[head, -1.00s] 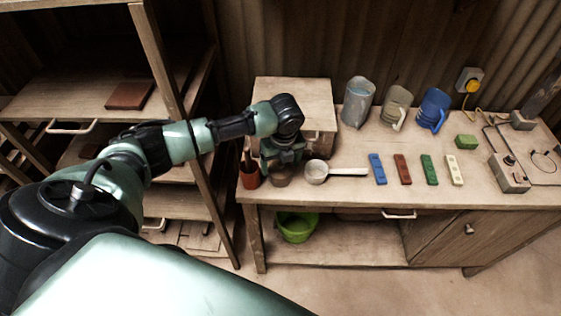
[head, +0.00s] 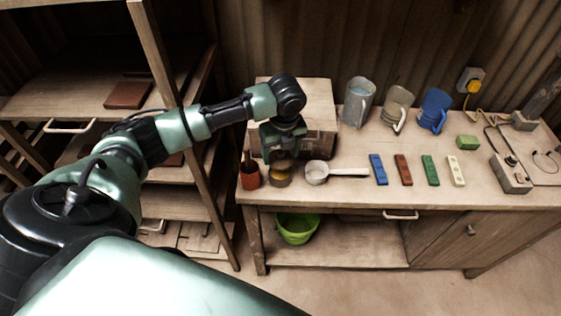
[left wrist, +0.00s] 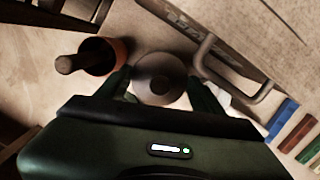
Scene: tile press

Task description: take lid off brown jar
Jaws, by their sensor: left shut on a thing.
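The brown jar (head: 280,179) stands near the front left of the workbench, and a yellowish inside shows at its top. My left gripper (head: 281,157) is just above it, pointing down. In the left wrist view its two fingers are on either side of a round grey-brown lid (left wrist: 158,74) with a small knob, and it is shut on the lid. The lid appears raised a little off the jar; the exact gap is hard to see. In that view the lid hides the jar. My right gripper is not in view.
A reddish pot (head: 249,176) with a stick in it stands close left of the jar. A wooden box with a handle (left wrist: 260,80) is behind. Coloured bars (head: 378,169) and jugs (head: 358,102) stand further right.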

